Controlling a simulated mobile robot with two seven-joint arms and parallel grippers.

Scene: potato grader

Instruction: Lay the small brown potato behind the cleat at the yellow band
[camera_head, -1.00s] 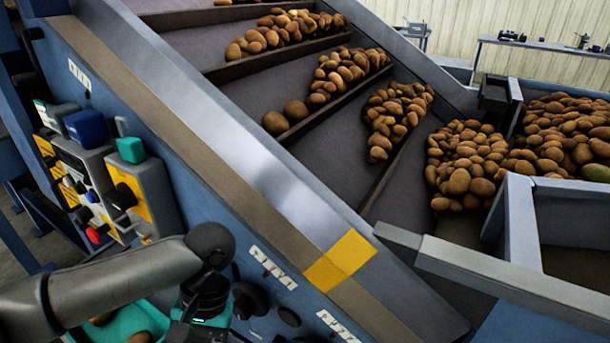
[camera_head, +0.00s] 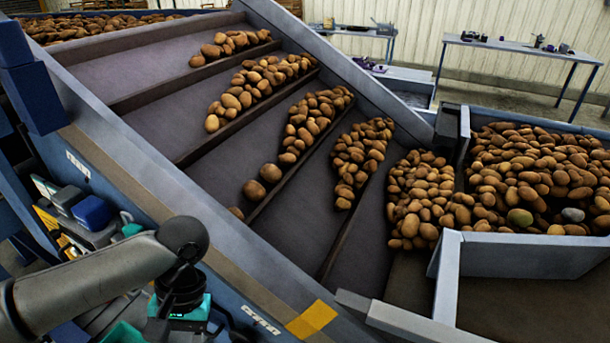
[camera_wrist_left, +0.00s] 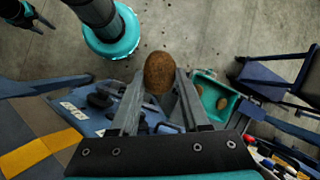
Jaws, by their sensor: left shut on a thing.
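My left gripper (camera_wrist_left: 161,88) is shut on the small brown potato (camera_wrist_left: 160,72), which sits between its fingertips in the left wrist view. In the head view my left wrist is outside the near side rail, low at the left. The fingers and potato are hidden there. The yellow band (camera_head: 312,319) is on the rail at the bottom. Dark cleats cross the sloping belt; one cleat (camera_head: 337,241) comes down towards the rail above the band. A dark shape at the top left of the left wrist view looks like my right gripper (camera_wrist_left: 25,13); its jaws are unclear.
Potato heaps (camera_head: 361,160) lie along the cleats, with bare belt at their near ends. A teal tray (camera_wrist_left: 208,91) with potatoes is below my left gripper. A control panel (camera_head: 75,215) is at the left.

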